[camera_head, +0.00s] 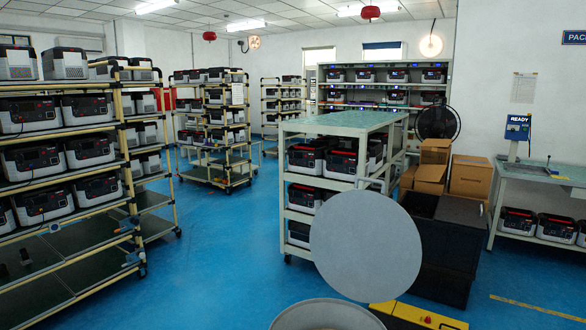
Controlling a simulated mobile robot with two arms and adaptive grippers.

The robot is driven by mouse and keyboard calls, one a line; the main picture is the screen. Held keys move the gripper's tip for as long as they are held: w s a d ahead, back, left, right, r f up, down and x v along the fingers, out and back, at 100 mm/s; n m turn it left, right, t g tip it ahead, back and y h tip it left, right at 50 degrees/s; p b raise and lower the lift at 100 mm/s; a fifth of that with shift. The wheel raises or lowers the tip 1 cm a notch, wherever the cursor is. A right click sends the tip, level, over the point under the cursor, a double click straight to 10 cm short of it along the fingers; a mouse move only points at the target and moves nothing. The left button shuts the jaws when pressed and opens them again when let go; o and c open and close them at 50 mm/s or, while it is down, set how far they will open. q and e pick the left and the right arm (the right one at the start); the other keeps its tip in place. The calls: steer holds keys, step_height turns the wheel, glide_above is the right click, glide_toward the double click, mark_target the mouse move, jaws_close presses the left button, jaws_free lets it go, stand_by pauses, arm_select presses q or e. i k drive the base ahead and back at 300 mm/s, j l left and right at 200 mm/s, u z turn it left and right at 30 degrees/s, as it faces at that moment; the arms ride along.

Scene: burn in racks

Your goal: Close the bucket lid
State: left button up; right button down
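The bucket (327,314) is at the bottom edge of the picture, and only the upper part of its round grey rim shows. A flat round grey lid (366,246) stands steeply tilted behind the rim, raised with its face toward me. The bucket's mouth is uncovered in the part that shows. The lid's lower edge comes close to the back of the rim; I cannot tell whether a hinge joins them. Neither of my grippers is in view.
A green-topped rack (343,122) with power units stands behind the lid. Right of the lid are a large black box (447,248), cardboard boxes (470,177) and a low yellow object (418,316). Blue floor (230,255) is clear to the left, before a loaded shelf rack (65,172).

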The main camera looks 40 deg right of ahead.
mark_target(364, 243)
steer(key=i+j+z, duration=0.15)
steer(key=i, duration=0.4)
steer(key=i+j+z, duration=0.15)
steer(key=i, duration=0.4)
steer(key=i+j+z, duration=0.1)
steer(key=i+j, duration=0.15)
steer(key=i, duration=0.25)
